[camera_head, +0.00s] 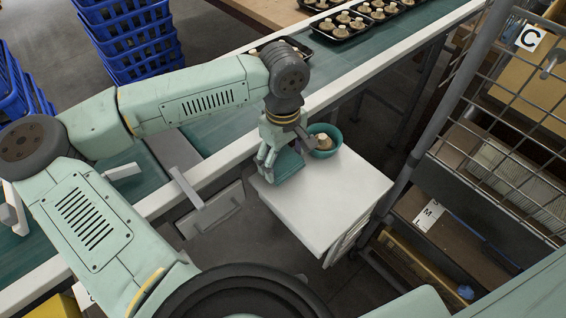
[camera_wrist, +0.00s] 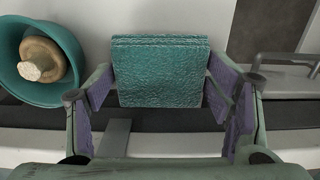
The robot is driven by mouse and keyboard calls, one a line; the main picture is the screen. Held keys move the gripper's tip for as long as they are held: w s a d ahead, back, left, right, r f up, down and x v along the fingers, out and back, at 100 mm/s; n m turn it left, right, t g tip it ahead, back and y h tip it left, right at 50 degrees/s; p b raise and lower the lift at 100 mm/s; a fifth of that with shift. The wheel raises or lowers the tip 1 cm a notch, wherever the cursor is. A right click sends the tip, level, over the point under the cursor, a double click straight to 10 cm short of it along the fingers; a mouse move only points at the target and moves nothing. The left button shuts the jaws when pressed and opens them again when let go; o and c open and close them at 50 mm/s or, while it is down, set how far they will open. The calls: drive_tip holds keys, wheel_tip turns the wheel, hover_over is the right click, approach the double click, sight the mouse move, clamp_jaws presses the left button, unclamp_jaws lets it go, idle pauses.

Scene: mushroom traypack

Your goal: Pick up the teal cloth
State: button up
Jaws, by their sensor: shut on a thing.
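The teal cloth (camera_wrist: 160,72) is a folded, textured rectangle between the two purple-padded fingers of my gripper (camera_wrist: 163,100) in the wrist view. In the head view the cloth (camera_head: 288,166) shows at the left back corner of the white cabinet top (camera_head: 325,195). My gripper (camera_head: 285,160) points down over that corner and is shut on the cloth. I cannot tell whether the cloth still touches the cabinet top.
A teal bowl (camera_head: 325,150) holding a mushroom stands right beside my gripper; the bowl also shows in the wrist view (camera_wrist: 75,92). The conveyor (camera_head: 345,60) carries black mushroom trays (camera_head: 345,24) behind. A wire rack (camera_head: 520,100) stands at right. The cabinet's front top is clear.

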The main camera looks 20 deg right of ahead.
drive_tip(key=shift+s+r+b, duration=0.45)
drive_tip(key=shift+s+r, duration=0.05)
drive_tip(key=shift+r, duration=0.25)
drive_tip(key=s+b, duration=0.1)
drive_tip(key=s, duration=0.3)
drive_tip(key=s+b, duration=0.2)
drive_tip(key=s, duration=0.3)
drive_tip(key=s+r+b, duration=0.1)
drive_tip(key=s, duration=0.3)
drive_tip(key=shift+s+a, duration=0.3)
drive_tip(key=shift+a, duration=0.1)
drive_tip(key=shift+s+a+r+b, duration=0.1)
drive_tip(key=shift+s+r+b, duration=0.3)
drive_tip(key=shift+s, duration=0.3)
drive_tip(key=o, duration=0.5)
drive_tip(key=c, duration=0.5)
drive_tip(key=shift+f, duration=0.1)
